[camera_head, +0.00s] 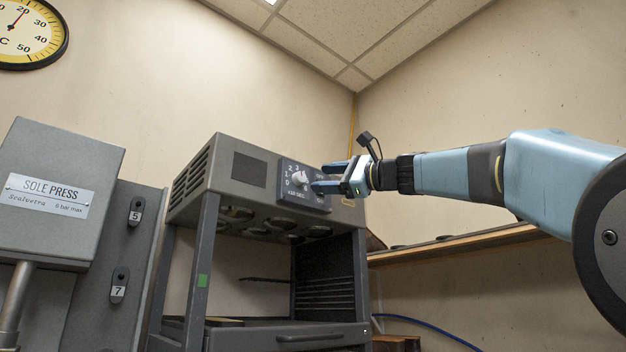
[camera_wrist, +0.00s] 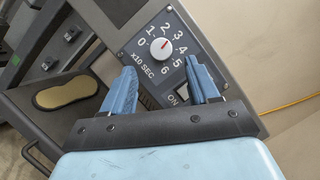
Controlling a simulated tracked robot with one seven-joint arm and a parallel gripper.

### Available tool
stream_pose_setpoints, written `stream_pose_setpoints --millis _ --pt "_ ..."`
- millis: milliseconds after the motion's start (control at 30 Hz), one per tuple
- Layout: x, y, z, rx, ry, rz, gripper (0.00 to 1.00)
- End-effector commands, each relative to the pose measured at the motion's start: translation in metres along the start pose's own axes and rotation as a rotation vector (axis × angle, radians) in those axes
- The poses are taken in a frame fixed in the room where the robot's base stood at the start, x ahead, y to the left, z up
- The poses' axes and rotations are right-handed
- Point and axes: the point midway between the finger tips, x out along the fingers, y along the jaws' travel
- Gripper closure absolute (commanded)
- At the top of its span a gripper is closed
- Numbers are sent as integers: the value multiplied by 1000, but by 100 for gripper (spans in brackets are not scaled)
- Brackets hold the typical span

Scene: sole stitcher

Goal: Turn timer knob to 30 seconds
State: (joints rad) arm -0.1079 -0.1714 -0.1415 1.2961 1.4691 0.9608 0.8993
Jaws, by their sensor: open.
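The timer knob (camera_wrist: 161,47) is a white round knob on a dark dial panel (camera_wrist: 140,55) marked 0 to 6 and "x10 SEC". Its small red mark points up and right, seemingly near the 3; the exact setting is hard to tell. In the head view the knob (camera_head: 300,178) is on the front of the grey machine (camera_head: 225,150). My gripper (camera_head: 318,177) is open, with blue fingers apart just in front of the panel. In the wrist view the gripper (camera_wrist: 159,64) has its fingertips below the knob, one to each side. No contact is visible.
An "ON" switch (camera_wrist: 183,92) lies below the dial near the right finger. A sole press (camera_head: 60,190) stands at the left. A wooden shelf (camera_head: 455,243) runs along the right wall. Free air surrounds my arm at the right.

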Motion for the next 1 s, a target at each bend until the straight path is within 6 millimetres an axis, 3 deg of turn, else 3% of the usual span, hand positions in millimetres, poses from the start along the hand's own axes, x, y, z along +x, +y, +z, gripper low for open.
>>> stream_pose_setpoints --millis 200,433,1000 --pt "-43 0 0 1 1 -1 40" --pt "-73 1 0 0 1 0 40" --pt "-81 3 0 -15 7 4 41"
